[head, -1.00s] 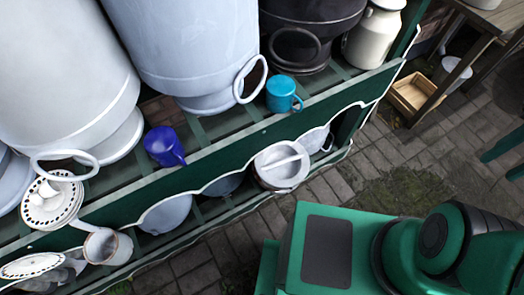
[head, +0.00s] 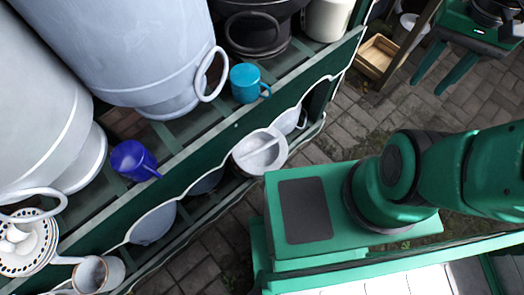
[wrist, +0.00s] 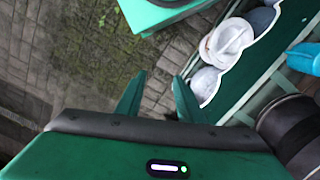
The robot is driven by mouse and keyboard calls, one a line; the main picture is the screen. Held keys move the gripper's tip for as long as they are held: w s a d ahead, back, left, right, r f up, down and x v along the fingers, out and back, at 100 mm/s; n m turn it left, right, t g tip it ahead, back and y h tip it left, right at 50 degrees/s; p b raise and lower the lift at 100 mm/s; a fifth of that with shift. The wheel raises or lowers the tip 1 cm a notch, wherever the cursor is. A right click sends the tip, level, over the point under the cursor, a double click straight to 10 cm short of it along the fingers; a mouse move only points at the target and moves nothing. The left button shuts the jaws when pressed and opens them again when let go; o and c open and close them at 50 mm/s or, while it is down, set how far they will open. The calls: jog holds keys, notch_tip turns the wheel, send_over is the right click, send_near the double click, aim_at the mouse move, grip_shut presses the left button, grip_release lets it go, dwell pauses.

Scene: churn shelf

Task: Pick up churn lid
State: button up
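A round whitish-grey lid with a bar handle across its top (head: 260,152), which looks like the churn lid, sits on the low level of the green shelf, near its front edge. It also shows in the wrist view (wrist: 230,38), at upper right. My gripper (wrist: 159,76) is open in the wrist view, its two green fingers apart with only paving seen between them. The lid is ahead and to the right of the fingers, clear of them.
Large pale churns (head: 130,45) stand on the upper shelf (head: 205,150). A blue mug (head: 132,160) and a teal mug (head: 246,82) stand near its edge. Paving (head: 335,135) beside the shelf is clear.

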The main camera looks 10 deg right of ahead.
jog(key=w+a+f+g+y, duration=0.1)
jog(key=w+f+g, duration=0.1)
jog(key=w+f, duration=0.8)
jog(key=m+g+y, duration=0.3)
jog(key=m+y, duration=0.3)
jog(key=y, duration=0.5)
send_near(263, 146)
jog(key=shift+s+d+f, duration=0.1)
jog(key=shift+s+d, duration=0.1)
jog(key=shift+s, duration=0.75)
jog(key=shift+w+a+m, duration=0.25)
jog(key=shift+a+m, duration=0.05)
jog(key=shift+a, duration=0.25)
jog(key=x, duration=0.5)
jog(key=shift+a, duration=0.1)
jog(key=shift+w+x, duration=0.25)
jog(key=shift+x, duration=1.05)
jog(key=shift+w+x, duration=0.2)
jog(key=shift+x, duration=1.05)
jog(key=shift+a+f, duration=0.1)
jog(key=shift+f, duration=0.05)
grip_shut()
